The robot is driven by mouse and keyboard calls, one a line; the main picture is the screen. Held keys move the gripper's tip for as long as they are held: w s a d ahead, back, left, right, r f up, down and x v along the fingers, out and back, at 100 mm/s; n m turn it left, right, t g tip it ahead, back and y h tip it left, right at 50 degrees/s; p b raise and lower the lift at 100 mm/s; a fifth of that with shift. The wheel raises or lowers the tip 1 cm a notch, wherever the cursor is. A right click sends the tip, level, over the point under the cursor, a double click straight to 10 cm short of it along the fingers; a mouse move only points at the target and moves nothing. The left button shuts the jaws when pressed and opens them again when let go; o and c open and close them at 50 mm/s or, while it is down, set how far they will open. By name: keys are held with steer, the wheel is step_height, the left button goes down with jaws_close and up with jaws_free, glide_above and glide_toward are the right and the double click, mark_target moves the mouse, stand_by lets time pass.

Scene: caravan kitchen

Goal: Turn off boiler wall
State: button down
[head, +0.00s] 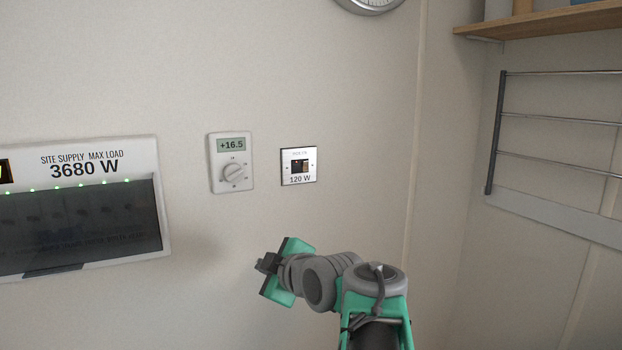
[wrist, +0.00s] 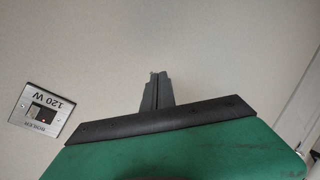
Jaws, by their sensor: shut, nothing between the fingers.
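The boiler switch (head: 299,166) is a small square metal plate on the wall, marked 120 W, with a dark rocker in its middle. In the wrist view the boiler switch (wrist: 41,107) appears upside down at the left, its label reading BOILER, with a small red light on the rocker. My gripper (head: 266,263) is below and left of the plate in the head view, apart from it. In the wrist view my gripper (wrist: 157,85) has its dark fingers together, with nothing between them, pointing at bare wall.
A thermostat (head: 231,162) showing +16.5 is on the wall just left of the switch. A supply panel (head: 82,168) marked 3680 W, with green lights, is further left. A wire rack (head: 557,115) and a wooden shelf (head: 540,22) are at the right. The wall around the switch is clear.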

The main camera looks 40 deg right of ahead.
mark_target(306, 164)
steer(key=s+d+r+n+t+h, duration=0.1)
steer(key=s+d+r+n+t, duration=0.1)
steer(key=d+r, duration=0.4)
steer(key=s+d+r+n+t+h+b, duration=0.1)
steer(key=s+d+r+n+t+h, duration=0.1)
steer(key=s+r, duration=0.5)
steer(key=d+r+n+t, duration=0.1)
steer(key=d+r+n, duration=0.1)
steer(key=d, duration=0.1)
steer(key=shift+s+d+r+n+h, duration=0.3)
steer(key=shift+d+r, duration=0.05)
steer(key=shift+d, duration=0.05)
steer(key=p+x, duration=0.2)
steer(key=x, duration=0.4)
steer(key=p+x, duration=0.3)
steer(key=x, duration=0.4)
steer(key=shift+r, duration=0.25)
steer(key=shift+w+d+p, duration=0.15)
steer(key=shift+w+p, duration=0.2)
steer(key=shift+w, duration=0.1)
steer(key=shift+f, duration=0.1)
